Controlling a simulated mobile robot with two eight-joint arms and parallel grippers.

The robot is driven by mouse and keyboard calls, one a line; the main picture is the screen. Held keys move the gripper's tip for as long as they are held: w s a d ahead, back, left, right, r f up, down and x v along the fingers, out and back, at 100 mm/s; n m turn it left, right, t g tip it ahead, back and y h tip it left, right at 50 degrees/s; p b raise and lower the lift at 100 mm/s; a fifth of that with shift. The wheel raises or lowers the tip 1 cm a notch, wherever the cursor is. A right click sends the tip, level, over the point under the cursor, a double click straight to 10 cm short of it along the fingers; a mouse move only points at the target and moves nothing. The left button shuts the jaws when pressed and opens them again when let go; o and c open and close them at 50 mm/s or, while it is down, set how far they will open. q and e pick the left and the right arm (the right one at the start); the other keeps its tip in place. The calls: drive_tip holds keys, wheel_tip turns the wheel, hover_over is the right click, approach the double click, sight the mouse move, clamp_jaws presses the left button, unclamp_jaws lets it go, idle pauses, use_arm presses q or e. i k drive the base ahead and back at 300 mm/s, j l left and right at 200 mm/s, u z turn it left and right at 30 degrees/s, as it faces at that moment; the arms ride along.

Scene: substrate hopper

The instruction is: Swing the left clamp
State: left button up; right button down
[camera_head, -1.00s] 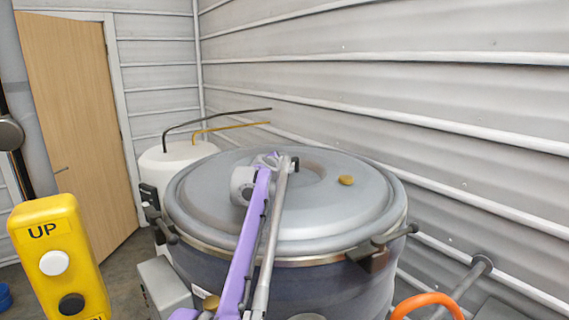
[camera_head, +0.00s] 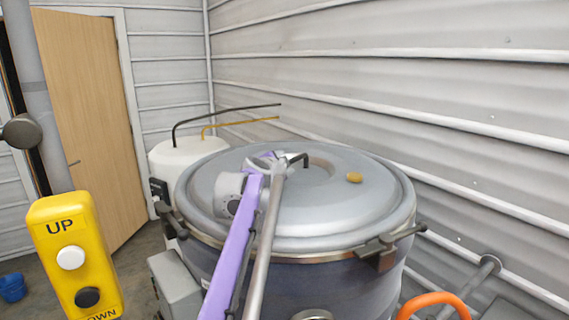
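The large round hopper (camera_head: 290,275) stands in front of me with its grey lid (camera_head: 370,215) lying flat on top. The left clamp (camera_head: 170,220) is a dark bracket with a short lever at the left of the lid's rim. A similar right clamp (camera_head: 385,243) sits at the right front of the rim, its lever pointing outward. A purple and grey arm, which looks like mine, crosses in front of the hopper and lid. Neither clamp is visibly touched by it. I make out no gripper fingers, so neither gripper can be placed.
A yellow pendant (camera_head: 75,252) marked UP hangs at the left front. A white tank (camera_head: 180,155) stands behind the hopper. A grey box (camera_head: 175,285) is below the left clamp. An orange ring (camera_head: 432,302) is at lower right. A corrugated wall runs close behind.

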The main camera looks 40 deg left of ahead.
sight(166, 212)
drive_tip(key=k+l, duration=0.35)
drive_tip(key=l, duration=0.15)
drive_tip(key=k+l, duration=0.4)
drive_tip(key=l, duration=0.1)
